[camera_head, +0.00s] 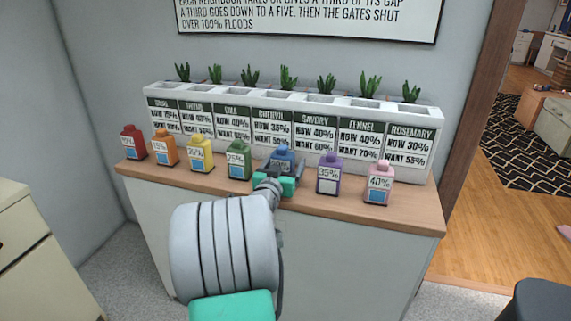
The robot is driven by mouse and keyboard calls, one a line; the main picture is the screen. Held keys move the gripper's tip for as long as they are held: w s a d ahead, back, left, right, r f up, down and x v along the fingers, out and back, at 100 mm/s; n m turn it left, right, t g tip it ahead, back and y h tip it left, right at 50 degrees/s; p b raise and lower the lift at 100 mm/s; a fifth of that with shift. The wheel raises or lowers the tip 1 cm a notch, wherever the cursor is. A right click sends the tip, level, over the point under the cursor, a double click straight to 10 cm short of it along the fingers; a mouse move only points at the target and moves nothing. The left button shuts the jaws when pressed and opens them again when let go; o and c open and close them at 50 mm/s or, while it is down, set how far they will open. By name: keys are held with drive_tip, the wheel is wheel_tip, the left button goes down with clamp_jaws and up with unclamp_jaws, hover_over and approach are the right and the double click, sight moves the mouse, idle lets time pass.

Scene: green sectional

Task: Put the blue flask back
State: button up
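The blue flask (283,156) is upright in the row on the wooden counter, between the green flask (238,160) and the purple flask (329,174). My gripper (284,180), with teal parts, is right in front of it and covers its lower part. The fingertips are not clearly visible, so I cannot tell whether they are around the flask or only beside it. I also cannot tell whether the flask's base touches the counter.
Red (132,143), orange (164,149), yellow (200,155) and pink (379,183) flasks share the counter (411,212). A white planter (434,122) with labelled herb compartments stands behind them. A pale cabinet (30,240) is at left; open floor (490,215) lies at right.

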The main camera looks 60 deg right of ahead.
drive_tip(key=shift+r, duration=0.1)
drive_tip(key=shift+a, duration=0.25)
drive_tip(key=s+a, duration=0.2)
drive_tip(key=a, duration=0.9)
drive_tip(key=w+a+f+n+t+y, duration=0.1)
drive_tip(key=w+a+f+n+y, duration=0.1)
drive_tip(key=w+a+f+y, duration=0.3)
drive_tip(key=w+a+f+n+t+y, duration=0.15)
drive_tip(key=w+a, duration=0.25)
drive_tip(key=a, duration=0.4)
drive_tip(key=w+a+f+n+t+y, duration=0.1)
drive_tip(key=w+a+f+n+y, duration=0.1)
drive_tip(key=w+a+f+y, duration=0.3)
drive_tip(key=s+a+n+g+y, duration=0.1)
drive_tip(key=s+a+n+y, duration=0.1)
drive_tip(key=a, duration=0.7)
drive_tip(key=s+a+f+n+g+y, duration=0.1)
drive_tip(key=s+a+n+y, duration=0.1)
drive_tip(key=a+n, duration=0.3)
drive_tip(key=s+a+f+n+g+y, duration=0.1)
drive_tip(key=s+a+n+g+y, duration=0.1)
drive_tip(key=a, duration=1.1)
drive_tip(key=shift+s+n, duration=0.45)
drive_tip(key=shift+n, duration=0.4)
